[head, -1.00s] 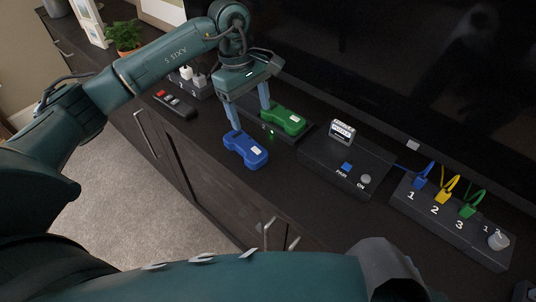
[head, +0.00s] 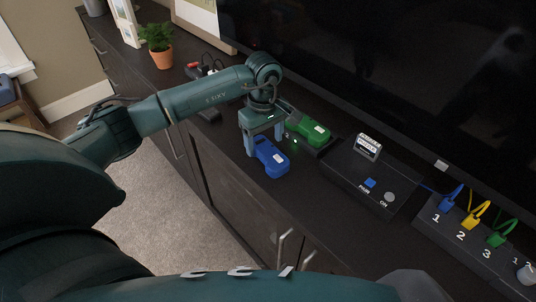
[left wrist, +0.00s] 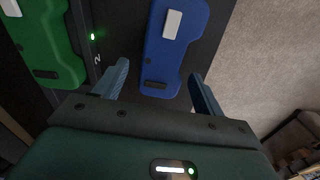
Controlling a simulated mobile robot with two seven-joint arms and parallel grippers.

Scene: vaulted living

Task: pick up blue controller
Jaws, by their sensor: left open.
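The blue controller (head: 274,161) lies flat on the dark cabinet top, near its front edge. In the left wrist view the blue controller (left wrist: 172,55) shows between the finger lines, reaching beyond the fingertips. My left gripper (head: 263,143) is open at the blue controller's back end, one finger on each side. Its fingers also show in the left wrist view (left wrist: 160,76), apart and empty. I cannot tell whether they touch the controller. A green controller (head: 309,130) rests on a dark dock just behind it and also shows in the left wrist view (left wrist: 45,45). My right gripper is out of view.
A black box (head: 345,168) with a blue button and a small display stands to the right. Beyond it is a port strip (head: 455,240) with coloured plugs. A potted plant (head: 160,45) stands at the far left. The TV screen rises behind. Carpet lies below the front edge.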

